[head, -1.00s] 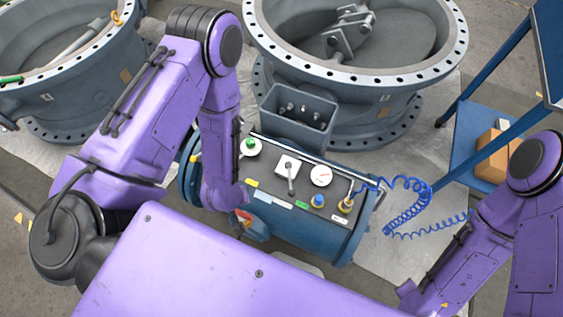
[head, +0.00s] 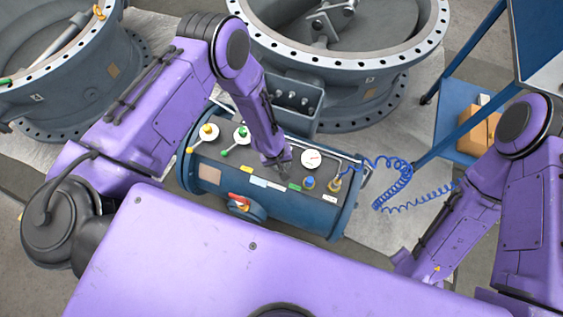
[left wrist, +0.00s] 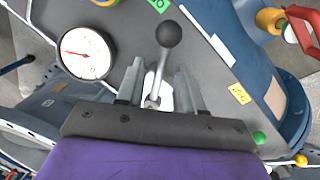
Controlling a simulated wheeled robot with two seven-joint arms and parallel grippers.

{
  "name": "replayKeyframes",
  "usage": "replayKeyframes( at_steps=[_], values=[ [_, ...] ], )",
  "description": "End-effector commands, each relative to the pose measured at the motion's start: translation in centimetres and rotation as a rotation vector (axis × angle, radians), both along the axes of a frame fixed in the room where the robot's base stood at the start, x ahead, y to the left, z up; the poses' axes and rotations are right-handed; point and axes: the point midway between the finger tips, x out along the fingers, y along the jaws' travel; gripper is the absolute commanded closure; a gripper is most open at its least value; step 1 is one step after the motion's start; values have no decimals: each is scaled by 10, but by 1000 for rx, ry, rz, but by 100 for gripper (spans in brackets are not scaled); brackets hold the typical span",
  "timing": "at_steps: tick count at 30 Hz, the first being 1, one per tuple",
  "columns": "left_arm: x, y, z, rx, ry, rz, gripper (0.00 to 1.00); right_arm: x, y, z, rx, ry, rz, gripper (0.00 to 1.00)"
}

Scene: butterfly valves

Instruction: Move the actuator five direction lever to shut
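The blue cylindrical actuator (head: 205,175) lies in the middle of the head view with a dark control panel on top. A metal lever with a black ball knob (left wrist: 168,33) rises from a white plate on this panel in the left wrist view. My left gripper (head: 284,170) is down at the panel and covers the lever in the head view. In the left wrist view the left gripper (left wrist: 158,82) is open, with one finger on each side of the lever's stem; I cannot tell whether they touch it. The right gripper is out of view.
A round gauge (head: 311,158) sits beside the lever. Green-knob (head: 242,133) and yellow-knob (head: 208,132) valves are to its left. A red-handled valve (head: 240,199) is on the front. A blue coiled hose (head: 395,185) hangs right. A large valve body (head: 345,75) stands behind.

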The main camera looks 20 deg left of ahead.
Motion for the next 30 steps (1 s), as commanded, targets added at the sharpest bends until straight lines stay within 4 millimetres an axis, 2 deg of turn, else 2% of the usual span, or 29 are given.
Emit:
replayKeyframes(
  at_steps=[7,8,9,11,30],
  values=[
    [0,0,-2,0,-1,0,63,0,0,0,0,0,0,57],
    [0,0,-2,0,-1,0,70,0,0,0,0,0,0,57],
    [0,0,-2,0,-1,0,83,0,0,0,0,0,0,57],
    [0,0,-2,0,-1,0,100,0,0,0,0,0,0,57],
    [0,0,-1,0,-1,0,100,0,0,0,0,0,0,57]
  ],
)
